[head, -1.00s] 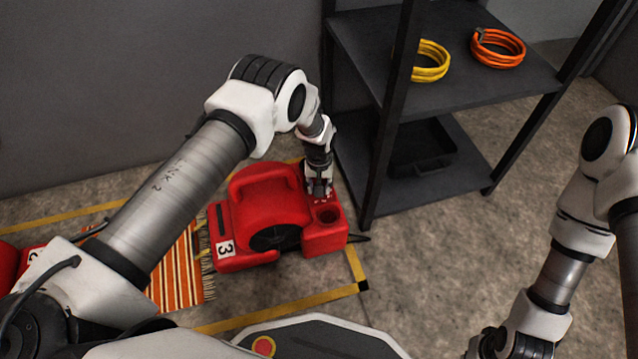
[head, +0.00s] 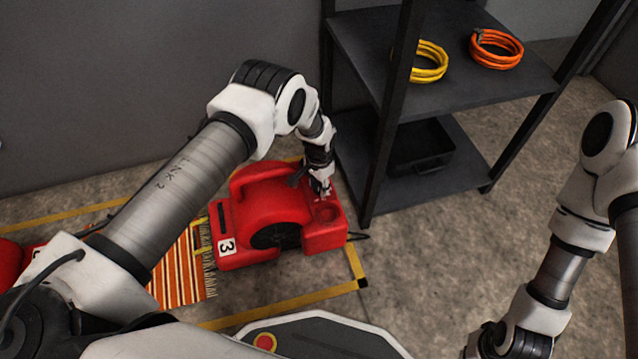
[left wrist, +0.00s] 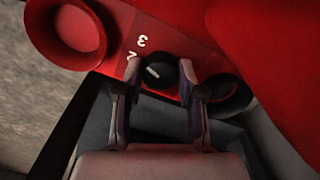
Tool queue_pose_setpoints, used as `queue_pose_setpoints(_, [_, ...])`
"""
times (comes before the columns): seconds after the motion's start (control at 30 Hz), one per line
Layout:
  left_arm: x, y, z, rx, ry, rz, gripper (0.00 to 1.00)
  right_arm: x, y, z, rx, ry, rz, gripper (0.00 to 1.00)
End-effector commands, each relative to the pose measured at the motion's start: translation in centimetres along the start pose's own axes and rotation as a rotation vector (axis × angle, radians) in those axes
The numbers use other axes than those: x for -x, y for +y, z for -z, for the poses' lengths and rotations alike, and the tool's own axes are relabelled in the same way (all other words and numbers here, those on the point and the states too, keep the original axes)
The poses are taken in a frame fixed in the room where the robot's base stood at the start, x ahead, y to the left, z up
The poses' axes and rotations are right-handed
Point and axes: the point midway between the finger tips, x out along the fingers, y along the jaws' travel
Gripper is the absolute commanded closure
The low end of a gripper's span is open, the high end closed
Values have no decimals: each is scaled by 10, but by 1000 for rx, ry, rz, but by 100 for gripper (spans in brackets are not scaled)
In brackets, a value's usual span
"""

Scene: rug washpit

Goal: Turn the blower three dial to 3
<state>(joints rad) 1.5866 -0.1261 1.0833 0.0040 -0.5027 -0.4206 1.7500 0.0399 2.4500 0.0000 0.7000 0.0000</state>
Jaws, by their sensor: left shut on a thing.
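The red blower (head: 268,212) marked 3 stands on the floor left of the shelf in the head view. Its dial (left wrist: 157,73) is a round black knob with a short white pointer line, seen in the left wrist view. White numerals 3 and 2 (left wrist: 138,47) are printed on the red panel beside it; other marks are hidden. I cannot tell for certain which numeral the pointer meets. My left gripper (head: 322,191) reaches down to the blower's top, its two fingers (left wrist: 159,76) shut on the dial from either side. My right arm shows at the lower right, but its fingertips are out of frame.
A dark shelf (head: 450,75) with a yellow hose coil (head: 428,62) and an orange one (head: 498,50) stands close to the right. A red round cup (left wrist: 68,30) rises beside the dial. A striped rug (head: 178,275) lies left of the blower, inside yellow floor tape.

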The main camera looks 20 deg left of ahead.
Motion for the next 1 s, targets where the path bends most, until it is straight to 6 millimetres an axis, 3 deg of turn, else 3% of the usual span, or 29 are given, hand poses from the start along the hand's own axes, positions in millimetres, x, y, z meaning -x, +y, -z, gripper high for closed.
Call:
queue_pose_setpoints(0.63, [-2,0,-1,-56,-3,-1,96,0,0,0,0,0,0,100])
queue_pose_setpoints(0.67, [-2,0,-1,-55,-3,-1,51,0,0,0,0,0,0,100])
queue_pose_setpoints(0.7, [-1,0,-1,-55,-3,-1,37,0,0,0,0,0,0,100])
queue_pose_setpoints(1.0, [0,0,0,-55,-1,0,36,1,0,0,0,0,0,100])
